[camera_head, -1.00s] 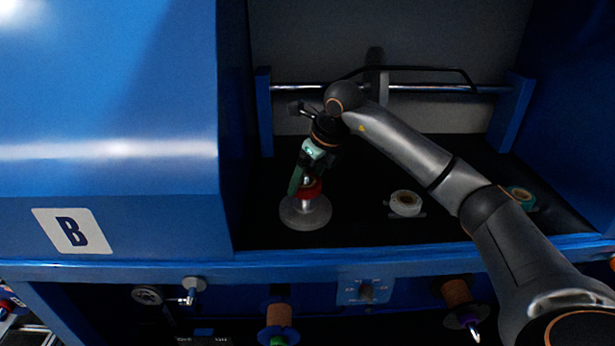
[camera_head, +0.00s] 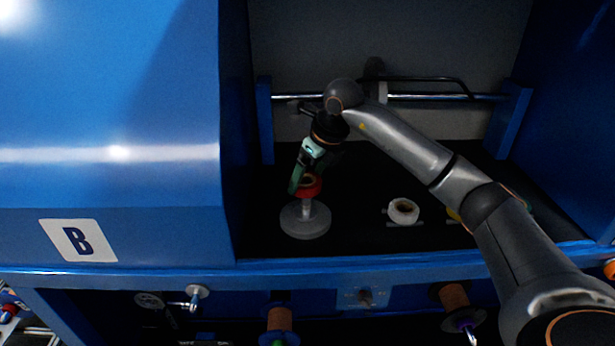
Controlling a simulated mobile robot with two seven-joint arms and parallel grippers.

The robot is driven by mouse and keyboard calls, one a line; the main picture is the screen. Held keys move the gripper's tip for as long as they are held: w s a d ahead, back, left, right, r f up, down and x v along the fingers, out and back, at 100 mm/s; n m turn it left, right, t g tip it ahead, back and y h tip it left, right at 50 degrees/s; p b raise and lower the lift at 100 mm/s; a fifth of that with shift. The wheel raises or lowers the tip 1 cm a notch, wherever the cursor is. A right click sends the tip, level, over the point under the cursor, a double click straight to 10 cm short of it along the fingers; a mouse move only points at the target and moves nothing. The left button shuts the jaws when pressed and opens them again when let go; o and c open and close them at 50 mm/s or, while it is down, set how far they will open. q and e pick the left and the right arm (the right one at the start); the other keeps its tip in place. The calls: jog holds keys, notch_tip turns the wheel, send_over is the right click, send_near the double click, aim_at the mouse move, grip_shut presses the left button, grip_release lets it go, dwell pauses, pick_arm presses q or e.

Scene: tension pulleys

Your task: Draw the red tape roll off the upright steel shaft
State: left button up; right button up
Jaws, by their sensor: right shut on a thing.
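The red tape roll (camera_head: 312,187) is at the top of the upright steel shaft (camera_head: 306,207), which rises from a round grey base (camera_head: 305,222) on the dark floor of the blue bay. My right gripper (camera_head: 301,182) reaches down from above and is shut on the red roll. Part of the roll is hidden behind a green finger. A length of shaft shows below the roll. I cannot tell whether the shaft's tip is still inside the roll. My left gripper is not in view.
A white tape roll (camera_head: 403,211) lies on the bay floor to the right. A horizontal steel bar (camera_head: 440,97) with a black handle crosses the back. Blue walls close in both sides, and a blue front ledge (camera_head: 420,249) runs below.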

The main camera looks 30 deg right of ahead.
jog(key=shift+r, duration=0.25)
jog(key=shift+r+p, duration=0.9)
jog(key=shift+r, duration=0.05)
jog(key=shift+r, duration=0.1)
notch_tip(320, 180, up, 4)
jog(key=p, duration=0.3)
jog(key=shift+p, duration=0.3)
